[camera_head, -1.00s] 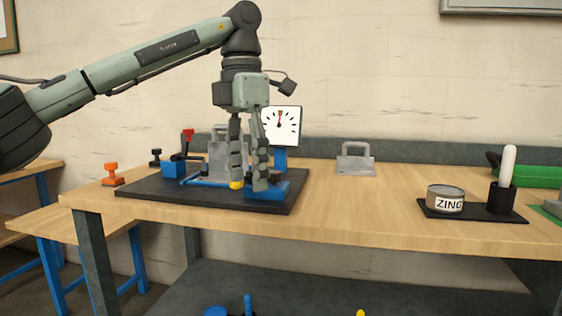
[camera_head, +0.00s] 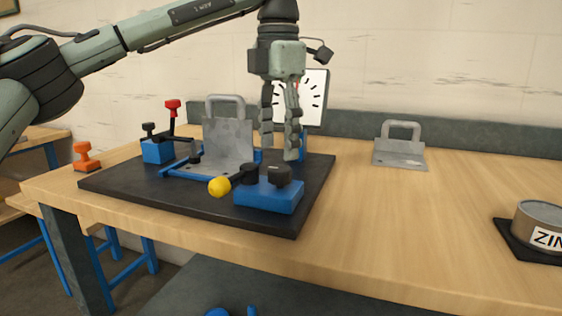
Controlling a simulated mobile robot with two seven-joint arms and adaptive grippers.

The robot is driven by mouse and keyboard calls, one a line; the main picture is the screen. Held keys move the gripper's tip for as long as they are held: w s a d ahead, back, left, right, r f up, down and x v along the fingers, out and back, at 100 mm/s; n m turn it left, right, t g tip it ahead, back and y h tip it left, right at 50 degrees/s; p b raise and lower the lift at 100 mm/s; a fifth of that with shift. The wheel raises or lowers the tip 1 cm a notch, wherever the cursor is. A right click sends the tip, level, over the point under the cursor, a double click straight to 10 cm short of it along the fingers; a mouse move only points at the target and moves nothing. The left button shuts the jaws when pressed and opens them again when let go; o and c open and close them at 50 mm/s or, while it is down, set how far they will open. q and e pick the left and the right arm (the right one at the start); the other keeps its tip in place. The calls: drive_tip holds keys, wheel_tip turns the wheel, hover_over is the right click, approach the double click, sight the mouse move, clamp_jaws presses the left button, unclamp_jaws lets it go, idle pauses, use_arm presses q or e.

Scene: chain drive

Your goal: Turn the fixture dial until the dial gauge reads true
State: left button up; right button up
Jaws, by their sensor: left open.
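The dial gauge (camera_head: 316,97) has a square white face with black tick marks. It stands at the back right of a black base plate (camera_head: 130,188). My left gripper and its wrist cover its left part, so the needle's reading is mostly hidden. At the plate's front right is a blue block (camera_head: 268,196). A black knob (camera_head: 280,174) sits on it, and a lever with a yellow ball (camera_head: 219,187) extends to its left. Which part is the fixture dial is not certain. My left gripper (camera_head: 279,152) is open, fingers down and empty, above and behind the knob. My right gripper is out of view.
A grey handled plate (camera_head: 227,145) stands on the base plate beside a red-handled clamp (camera_head: 172,108). An orange knob-shaped piece (camera_head: 84,158) is at the left. Another handled plate (camera_head: 400,150) and a tin (camera_head: 540,228) are to the right. The wooden bench (camera_head: 400,220) between is clear.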

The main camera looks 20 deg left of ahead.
sight(279, 168)
use_arm(q)
drive_tip(key=shift+w+f, duration=0.1)
drive_tip(key=shift+f, duration=2.25)
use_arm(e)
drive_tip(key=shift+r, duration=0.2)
use_arm(q)
drive_tip(key=shift+c, duration=0.3)
drive_tip(key=c, duration=1.1)
drive_tip(key=shift+r, duration=0.1)
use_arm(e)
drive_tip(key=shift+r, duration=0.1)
use_arm(q)
drive_tip(key=m+p, duration=0.2)
drive_tip(key=m, duration=0.1)
drive_tip(key=shift+m, duration=0.3)
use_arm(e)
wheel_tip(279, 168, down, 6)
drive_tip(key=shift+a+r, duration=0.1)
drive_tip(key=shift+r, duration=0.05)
use_arm(q)
drive_tip(key=o, duration=1.2)
drive_tip(key=shift+c, duration=0.2)
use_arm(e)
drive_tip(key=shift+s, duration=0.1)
